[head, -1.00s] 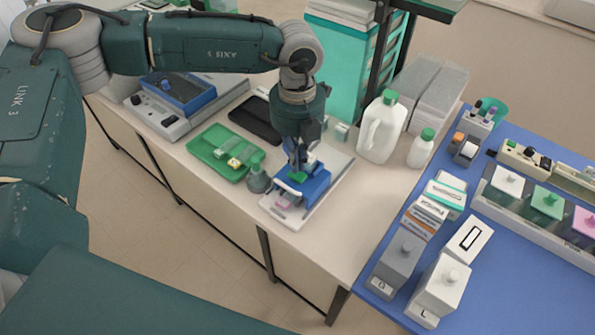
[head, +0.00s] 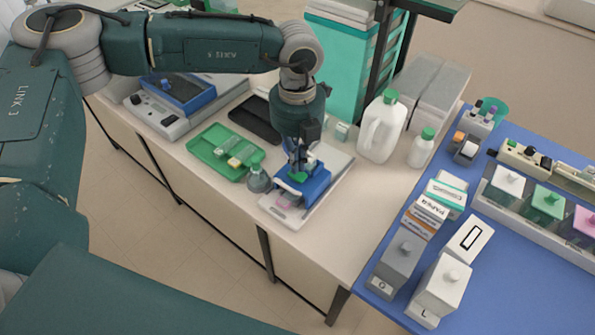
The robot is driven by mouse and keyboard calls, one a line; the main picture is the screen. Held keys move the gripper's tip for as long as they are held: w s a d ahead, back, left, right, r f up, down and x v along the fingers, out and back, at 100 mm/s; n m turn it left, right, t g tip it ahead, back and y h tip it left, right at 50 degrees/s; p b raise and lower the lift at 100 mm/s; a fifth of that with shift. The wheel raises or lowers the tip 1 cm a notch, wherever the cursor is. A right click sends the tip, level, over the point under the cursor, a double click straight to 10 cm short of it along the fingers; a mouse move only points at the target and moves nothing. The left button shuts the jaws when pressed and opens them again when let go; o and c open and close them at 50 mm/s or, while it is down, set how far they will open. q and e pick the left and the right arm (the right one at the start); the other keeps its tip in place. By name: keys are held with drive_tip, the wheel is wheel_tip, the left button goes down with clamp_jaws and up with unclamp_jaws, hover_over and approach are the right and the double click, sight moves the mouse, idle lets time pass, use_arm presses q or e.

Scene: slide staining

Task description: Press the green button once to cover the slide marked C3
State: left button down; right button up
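A blue and white device (head: 316,185) stands near the front edge of the bench. A green button (head: 298,177) shows on its top, right under the fingertips of my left gripper (head: 298,166). The gripper points down, and its tips are at or just above the button; I cannot tell if they touch. The fingers look close together, but whether they are shut is too small to tell. I cannot read any slide mark C3. My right gripper is not in view.
A green tray (head: 209,159) with small items and a grey bottle (head: 258,180) stand left of the device. A white jug (head: 382,128) and a small white bottle (head: 421,149) stand to the right. A blue table (head: 520,290) holds jars and boxes.

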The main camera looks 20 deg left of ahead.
use_arm(q)
drive_tip(key=shift+f+b, duration=1.1)
drive_tip(key=shift+f, duration=0.15)
idle(0.3)
drive_tip(key=shift+r+p, duration=0.55)
drive_tip(key=shift+r, duration=0.7)
drive_tip(key=shift+r+p, duration=0.85)
drive_tip(key=shift+r, duration=1.45)
drive_tip(key=shift+s+f, duration=0.1)
